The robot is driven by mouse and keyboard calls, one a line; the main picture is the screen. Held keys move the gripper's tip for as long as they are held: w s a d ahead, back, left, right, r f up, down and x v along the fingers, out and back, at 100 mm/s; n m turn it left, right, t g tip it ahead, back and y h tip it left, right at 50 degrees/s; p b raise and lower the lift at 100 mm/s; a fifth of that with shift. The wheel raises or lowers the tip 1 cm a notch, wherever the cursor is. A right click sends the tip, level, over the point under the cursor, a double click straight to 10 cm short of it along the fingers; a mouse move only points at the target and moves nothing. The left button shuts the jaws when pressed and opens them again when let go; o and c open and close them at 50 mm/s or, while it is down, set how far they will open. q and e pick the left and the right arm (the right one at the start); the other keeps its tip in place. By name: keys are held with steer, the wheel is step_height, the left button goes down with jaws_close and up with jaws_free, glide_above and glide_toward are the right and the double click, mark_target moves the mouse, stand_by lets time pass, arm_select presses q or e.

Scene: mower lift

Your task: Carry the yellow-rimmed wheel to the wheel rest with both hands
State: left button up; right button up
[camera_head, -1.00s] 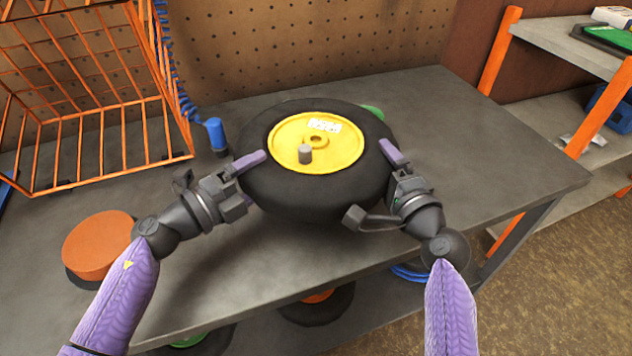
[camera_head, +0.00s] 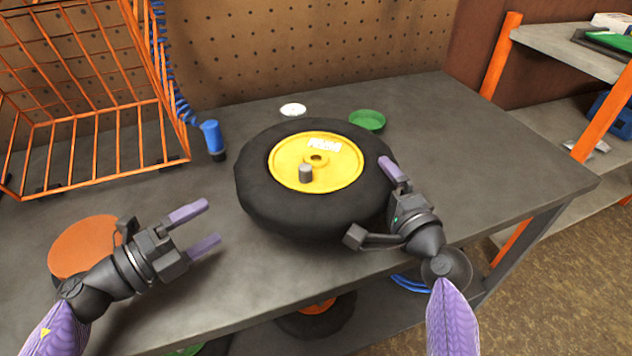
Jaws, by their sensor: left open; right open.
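The yellow-rimmed wheel (camera_head: 275,212) has a black tyre and a yellow hub with a white label and a grey stub. It lies flat, hub up, on the grey workbench (camera_head: 495,150). My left gripper (camera_head: 211,222) is open and empty, apart from the wheel on its left. My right gripper (camera_head: 389,172) is open at the tyre's right edge. One purple finger shows there and the other is hidden; I cannot tell whether it touches the tyre. I cannot clearly make out a wheel rest.
An orange wire basket (camera_head: 90,150) and a blue tool (camera_head: 212,140) on a coiled cord are at the back left. An orange disc (camera_head: 80,245) lies behind my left arm. A white disc (camera_head: 293,110) and green dish (camera_head: 368,119) lie behind the wheel. The bench's right part is clear.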

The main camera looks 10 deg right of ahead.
arm_select(q)
steer(key=shift+v, duration=1.05)
arm_select(e)
steer(key=shift+s, duration=0.1)
arm_select(q)
steer(key=shift+s, duration=0.1)
arm_select(e)
steer(key=v, duration=1.1)
steer(key=shift+s, duration=0.4)
steer(key=shift+d, duration=0.15)
